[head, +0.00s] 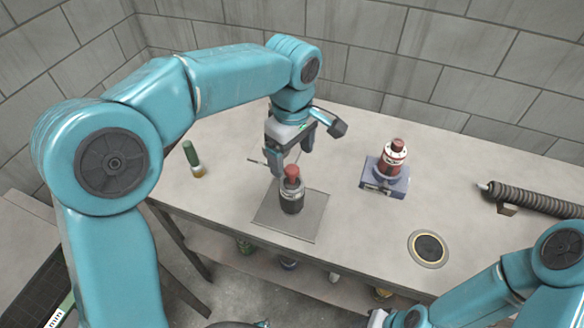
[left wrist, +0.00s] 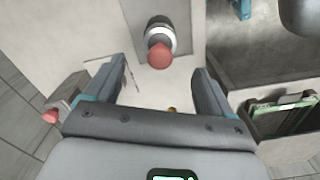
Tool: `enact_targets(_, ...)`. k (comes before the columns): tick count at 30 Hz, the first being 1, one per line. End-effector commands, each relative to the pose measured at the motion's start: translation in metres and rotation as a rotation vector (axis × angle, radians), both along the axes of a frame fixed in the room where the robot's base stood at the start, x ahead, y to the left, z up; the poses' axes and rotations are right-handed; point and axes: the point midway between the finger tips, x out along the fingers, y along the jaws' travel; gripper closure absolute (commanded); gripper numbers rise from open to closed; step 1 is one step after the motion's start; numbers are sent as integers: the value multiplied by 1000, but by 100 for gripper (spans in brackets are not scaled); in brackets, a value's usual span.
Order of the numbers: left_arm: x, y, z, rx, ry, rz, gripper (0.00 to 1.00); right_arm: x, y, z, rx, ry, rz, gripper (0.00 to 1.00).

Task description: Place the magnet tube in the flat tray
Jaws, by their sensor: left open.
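A dark tube with a red knob on top (head: 292,195) stands upright on a flat grey square tray (head: 308,225). I cannot tell whether it or the red tube is the magnet tube. My left gripper (head: 292,168) is open just above and behind the dark tube. In the left wrist view, the red knob (left wrist: 160,55) lies just beyond and between the open fingertips, with nothing gripped. A red and white tube (head: 394,156) stands upright on a blue-grey block (head: 385,181) to the right. My right gripper shows only in part at the bottom edge, its fingers hidden.
A round dark disc with a pale rim (head: 428,248) is at the front right. A ribbed black hose (head: 535,200) lies at the right. Table between these is clear. A block wall stands behind.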

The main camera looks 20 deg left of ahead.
Motion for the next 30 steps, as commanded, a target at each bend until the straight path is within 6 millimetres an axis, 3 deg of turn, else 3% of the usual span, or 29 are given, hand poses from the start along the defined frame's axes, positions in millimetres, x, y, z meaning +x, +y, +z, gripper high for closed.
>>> enact_targets(3,1,0,22,0,-3,-1,16,0,0,3,0,0,0,57)
enact_targets(8,0,0,36,0,-1,-1,16,0,0,4,0,0,0,57)
enact_targets(30,-2,0,37,0,0,-1,16,0,0,4,0,0,0,57)
